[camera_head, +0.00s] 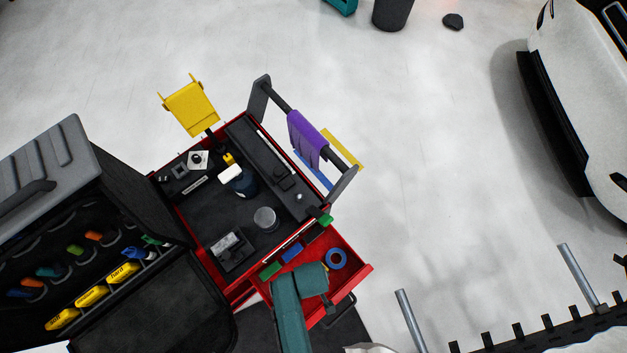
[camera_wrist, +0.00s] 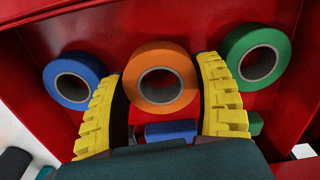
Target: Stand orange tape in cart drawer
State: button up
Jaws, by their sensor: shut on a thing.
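The orange tape (camera_wrist: 128,86) is a roll between the two yellow ribbed fingers of my gripper (camera_wrist: 163,72) in the wrist view. My gripper is shut on it, over the red cart drawer (camera_wrist: 215,22). The roll's round face and hole are turned toward the wrist camera. I cannot tell whether it touches the drawer floor. In the head view the open drawer (camera_head: 357,284) sticks out from the red cart, and my teal arm end (camera_head: 311,279) is over it, hiding the orange tape.
A blue tape roll (camera_wrist: 49,82) is left of the orange one, and a green tape roll (camera_wrist: 234,50) is right. A blue block (camera_wrist: 170,128) lies near the fingers. The cart top (camera_head: 226,205) holds a bottle (camera_head: 245,184), a clear jar (camera_head: 265,219) and small parts.

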jog(key=shift+f, duration=0.65)
